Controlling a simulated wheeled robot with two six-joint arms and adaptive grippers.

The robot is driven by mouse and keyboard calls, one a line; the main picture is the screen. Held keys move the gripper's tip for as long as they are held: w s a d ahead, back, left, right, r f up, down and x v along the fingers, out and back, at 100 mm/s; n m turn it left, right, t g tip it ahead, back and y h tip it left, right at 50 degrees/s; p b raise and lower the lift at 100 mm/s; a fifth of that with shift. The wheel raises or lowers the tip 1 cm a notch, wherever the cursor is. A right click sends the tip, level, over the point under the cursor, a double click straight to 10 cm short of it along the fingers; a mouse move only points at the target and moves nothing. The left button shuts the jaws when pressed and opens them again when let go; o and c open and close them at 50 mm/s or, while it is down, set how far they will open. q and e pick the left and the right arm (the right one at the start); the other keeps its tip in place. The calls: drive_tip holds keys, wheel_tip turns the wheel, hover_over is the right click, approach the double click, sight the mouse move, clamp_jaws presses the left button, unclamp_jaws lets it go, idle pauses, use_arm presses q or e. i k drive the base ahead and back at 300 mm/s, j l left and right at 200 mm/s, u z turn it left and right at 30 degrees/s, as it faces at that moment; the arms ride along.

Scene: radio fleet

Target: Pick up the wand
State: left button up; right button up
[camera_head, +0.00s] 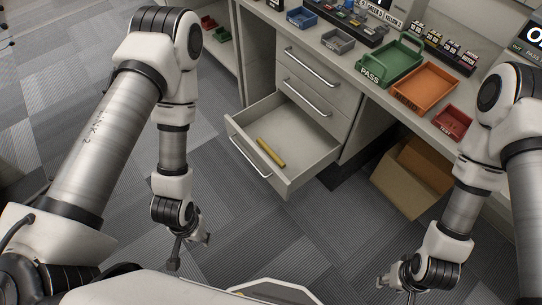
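A yellow stick-like object (271,153), which looks like the wand, lies in the open bottom drawer (292,182). It lies at a slant on the drawer floor, with nothing touching it but the drawer. My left gripper (188,255) hangs over the floor to the left of and nearer than the drawer, apart from it. Its fingers look spread and hold nothing. My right gripper (394,292) is low at the bottom right, well away from the drawer. Its fingers also look apart and empty, though they are small and partly cut off by the frame.
Two shut drawers (308,80) sit above the open one. The desk top holds a green tray (391,62), an orange tray (425,87), a red tray (452,122) and small bins. A cardboard box (405,184) stands under the desk. The carpet before the drawer is clear.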

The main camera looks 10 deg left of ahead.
sight(263, 145)
drive_tip(key=z, duration=2.5)
drive_tip(key=u, duration=2.9)
drive_tip(key=j+z, duration=0.65)
drive_tip(key=j, duration=0.2)
drive_tip(key=k+j+z, duration=0.1)
drive_tip(key=j+z, duration=0.25)
